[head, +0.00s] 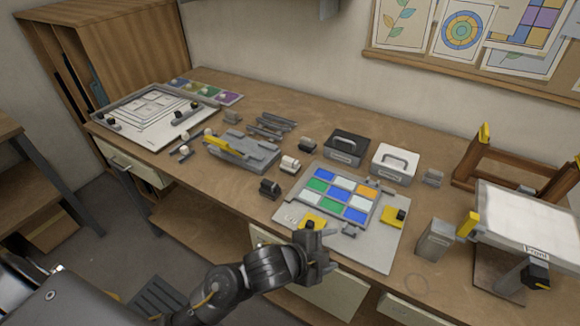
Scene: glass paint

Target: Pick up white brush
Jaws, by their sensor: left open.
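My left gripper (322,246) is open and empty, at the front edge of the workbench (215,190). It is over the lower edge of the light panel that holds the coloured glass grid (340,196). I cannot tell for sure which thing is the white brush. One small white-and-dark item (289,164) stands behind the glass panel, and a small item with a white end (183,150) lies further left. Both are well apart from my gripper. My right gripper is not in view.
A grey tool fixture (242,150) stands mid-bench. A black case (346,146) and a white case (394,164) stand behind the panel. Yellow blocks (395,216) sit around the grid. A framed white screen (528,212) stands at right, and a drawing board (150,124) at left.

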